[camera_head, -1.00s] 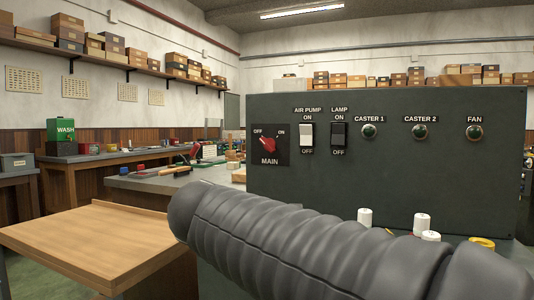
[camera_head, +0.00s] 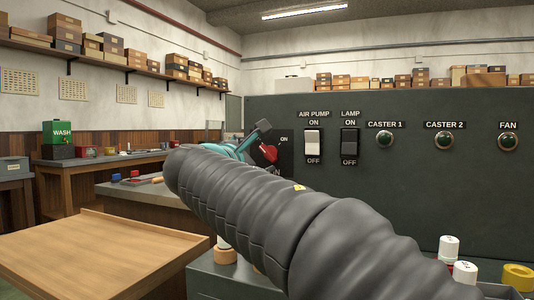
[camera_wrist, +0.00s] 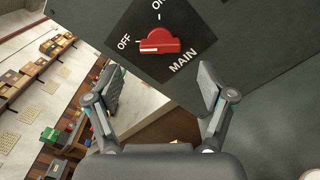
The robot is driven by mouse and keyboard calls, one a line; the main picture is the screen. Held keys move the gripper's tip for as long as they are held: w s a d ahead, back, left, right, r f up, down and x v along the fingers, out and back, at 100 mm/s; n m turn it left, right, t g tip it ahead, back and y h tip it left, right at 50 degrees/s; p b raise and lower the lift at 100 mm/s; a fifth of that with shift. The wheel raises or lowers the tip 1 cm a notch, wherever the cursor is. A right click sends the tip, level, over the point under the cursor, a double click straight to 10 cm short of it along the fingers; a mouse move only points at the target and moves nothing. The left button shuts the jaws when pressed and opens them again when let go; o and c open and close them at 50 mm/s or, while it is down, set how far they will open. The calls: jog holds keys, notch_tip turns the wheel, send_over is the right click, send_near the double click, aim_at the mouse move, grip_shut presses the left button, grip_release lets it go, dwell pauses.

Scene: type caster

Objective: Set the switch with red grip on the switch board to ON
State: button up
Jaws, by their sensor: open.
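The dark switch board (camera_head: 430,190) stands at the right in the head view. The red grip (camera_wrist: 158,42) sits on the dark MAIN plate (camera_wrist: 185,35), near the top of the wrist view. Its length lies toward the OFF label, with ON above it in that tilted view. In the head view the red grip (camera_head: 268,153) is partly hidden by my gripper and arm. My gripper (camera_wrist: 161,82) is open and empty, its fingers spread on either side below the grip in the wrist view, apart from it.
To the right on the board are the AIR PUMP switch (camera_head: 313,144), LAMP switch (camera_head: 349,143) and several round green buttons. White-labelled spools (camera_head: 448,247) and a yellow ring (camera_head: 517,276) lie before the board. A wooden table (camera_head: 90,255) stands at the left front.

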aim_at(266, 154)
jog(key=x, duration=0.6)
jog(key=shift+w+p, duration=0.25)
jog(key=shift+p, duration=0.15)
jog(key=c, duration=1.2)
